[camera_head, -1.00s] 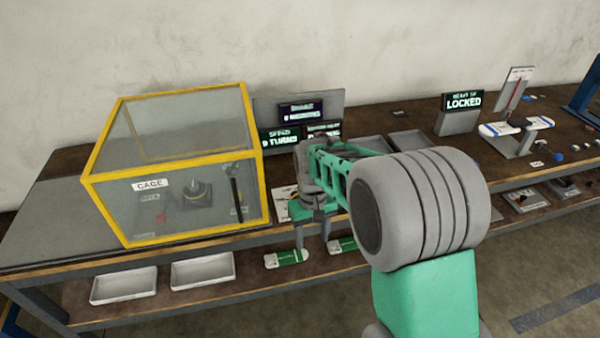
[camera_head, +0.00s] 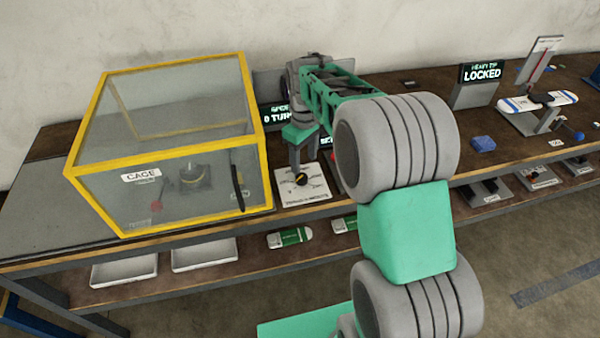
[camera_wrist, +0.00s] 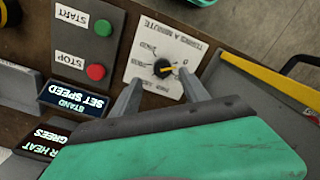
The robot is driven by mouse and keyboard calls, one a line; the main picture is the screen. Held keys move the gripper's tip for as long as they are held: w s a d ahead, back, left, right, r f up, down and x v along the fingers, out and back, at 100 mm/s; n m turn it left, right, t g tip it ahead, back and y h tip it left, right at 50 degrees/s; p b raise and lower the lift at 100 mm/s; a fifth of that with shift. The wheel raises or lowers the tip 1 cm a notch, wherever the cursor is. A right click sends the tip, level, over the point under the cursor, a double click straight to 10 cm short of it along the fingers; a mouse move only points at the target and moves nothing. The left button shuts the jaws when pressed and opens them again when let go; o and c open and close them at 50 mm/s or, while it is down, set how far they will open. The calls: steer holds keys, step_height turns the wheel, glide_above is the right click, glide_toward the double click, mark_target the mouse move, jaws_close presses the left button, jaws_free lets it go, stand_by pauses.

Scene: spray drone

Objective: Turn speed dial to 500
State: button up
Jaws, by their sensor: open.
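The speed dial (camera_head: 301,179) is a black knob with a yellow pointer on a white plate marked with turns a minute, right of the cage. In the wrist view the dial (camera_wrist: 162,68) appears upside down, with its pointer toward the right; the small scale numbers are not clearly readable. My gripper (camera_head: 304,161) is open, fingers pointing down, just above and behind the dial in the head view. In the wrist view my gripper (camera_wrist: 160,78) has one finger on each side of the knob's picture, with no clear contact.
The yellow-framed cage (camera_head: 160,205) stands close left of the dial plate. Beside the dial are a green start button (camera_wrist: 103,28), a red stop button (camera_wrist: 96,71) and a set speed display (camera_wrist: 75,98). The display (camera_head: 275,116) behind is partly hidden by my arm.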

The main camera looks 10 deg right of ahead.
mark_target(302, 177)
steer(key=f, duration=0.6)
steer(key=shift+a+f+p, duration=0.25)
steer(key=shift+p, duration=0.1)
steer(key=shift+c, duration=0.2)
jaws_close()
